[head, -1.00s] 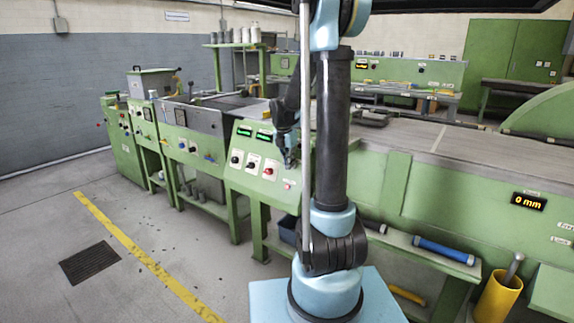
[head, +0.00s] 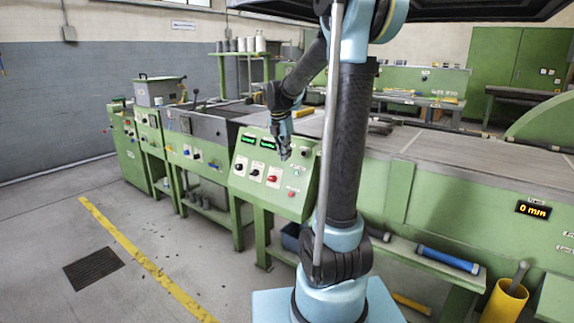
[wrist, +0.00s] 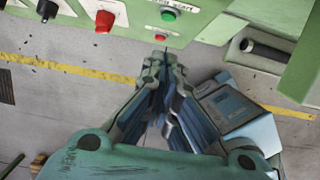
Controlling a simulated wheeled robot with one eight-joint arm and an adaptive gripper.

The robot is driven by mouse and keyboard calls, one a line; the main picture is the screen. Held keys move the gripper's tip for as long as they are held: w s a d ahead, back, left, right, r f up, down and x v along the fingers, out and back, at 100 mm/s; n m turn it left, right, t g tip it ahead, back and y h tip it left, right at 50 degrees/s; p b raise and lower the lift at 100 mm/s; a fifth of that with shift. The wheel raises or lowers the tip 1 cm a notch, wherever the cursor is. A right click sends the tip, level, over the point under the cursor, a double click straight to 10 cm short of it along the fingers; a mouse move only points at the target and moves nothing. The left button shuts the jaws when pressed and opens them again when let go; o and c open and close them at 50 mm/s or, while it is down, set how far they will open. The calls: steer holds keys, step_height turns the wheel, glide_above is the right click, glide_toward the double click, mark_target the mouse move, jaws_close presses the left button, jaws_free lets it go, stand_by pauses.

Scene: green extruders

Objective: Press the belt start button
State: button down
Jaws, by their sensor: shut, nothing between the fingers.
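The green push button (wrist: 168,15) sits on the sloped green control panel, under a small white label that seems to read "START". It also shows as a small spot in the head view (head: 297,173). A smaller red button (wrist: 160,37) lies just below it, near the panel's lower edge. My gripper (wrist: 160,62) is shut and empty, with its fingertips just short of the red button in the wrist picture; the exact gap cannot be told. In the head view my gripper (head: 284,153) hangs in front of the panel's upper right part.
A red knob (wrist: 104,20) and a black knob (wrist: 47,8) sit left of the buttons. The panel has two green displays (head: 258,142). A long conveyor table (head: 440,150) runs to the right. A yellow bin (head: 502,300) stands at lower right.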

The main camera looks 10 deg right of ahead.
steer(key=shift+v, duration=1.05)
steer(key=s+d+f+m+y, duration=0.1)
steer(key=s+d+f+m, duration=0.1)
steer(key=s+m, duration=0.65)
steer(key=s+d+f+m, duration=0.2)
steer(key=s+m, duration=0.4)
steer(key=s, duration=0.5)
steer(key=s+f+m, duration=0.9)
steer(key=s+m, duration=0.3)
steer(key=s, duration=0.1)
steer(key=shift+d+f+y, duration=0.35)
steer(key=shift+f+y, duration=0.05)
